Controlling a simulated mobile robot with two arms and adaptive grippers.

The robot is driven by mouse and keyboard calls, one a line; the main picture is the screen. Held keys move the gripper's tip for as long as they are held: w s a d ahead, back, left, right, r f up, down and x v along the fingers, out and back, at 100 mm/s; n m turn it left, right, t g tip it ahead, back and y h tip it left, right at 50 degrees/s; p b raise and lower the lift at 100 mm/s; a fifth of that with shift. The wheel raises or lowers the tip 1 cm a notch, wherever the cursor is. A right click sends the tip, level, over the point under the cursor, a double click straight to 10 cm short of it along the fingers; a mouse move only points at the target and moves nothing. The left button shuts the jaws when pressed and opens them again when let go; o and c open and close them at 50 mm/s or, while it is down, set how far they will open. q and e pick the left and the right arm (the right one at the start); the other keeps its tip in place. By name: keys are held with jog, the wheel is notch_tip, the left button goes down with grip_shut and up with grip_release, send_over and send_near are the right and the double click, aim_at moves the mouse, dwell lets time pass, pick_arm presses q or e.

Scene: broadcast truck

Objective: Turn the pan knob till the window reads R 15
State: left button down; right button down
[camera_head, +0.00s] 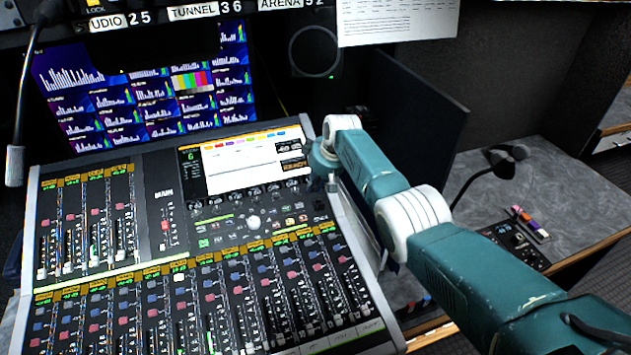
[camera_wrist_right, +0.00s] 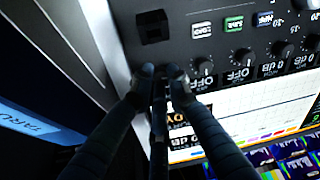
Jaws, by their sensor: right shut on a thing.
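My right gripper (camera_wrist_right: 160,78) is shut against the mixer panel, at the right end of the knob row beside the console's screen. It is closed on a small dark knob that its fingers almost wholly hide; I take this to be the pan knob. In the head view the right gripper (camera_head: 327,176) shows small at the console's upper right edge, at the end of my teal and white arm. I cannot make out a window reading R 15 or any value for the held knob. My left gripper is not in view.
Other small knobs (camera_wrist_right: 204,67) with windows reading OFF and 0 dB stand close beside the fingers. The console screen (camera_head: 238,161) is just left of the gripper. Faders (camera_head: 210,300) fill the lower console. A dark panel (camera_head: 415,120) rises behind my arm.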

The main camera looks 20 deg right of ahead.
jog(key=m+p, duration=0.2)
jog(key=m, duration=0.2)
jog(key=shift+s+m, duration=0.15)
jog(key=shift+m, duration=0.15)
jog(key=m+p, duration=0.1)
jog(key=m, duration=0.2)
jog(key=shift+a+f+t+p, duration=0.1)
jog(key=shift+t+p, duration=0.3)
jog(key=shift+f+m+h+p, duration=0.1)
jog(key=shift+m+h+p, duration=0.2)
jog(key=shift+m, duration=0.9)
jog(key=shift+s, duration=0.1)
jog(key=c, duration=1.7)
grip_release()
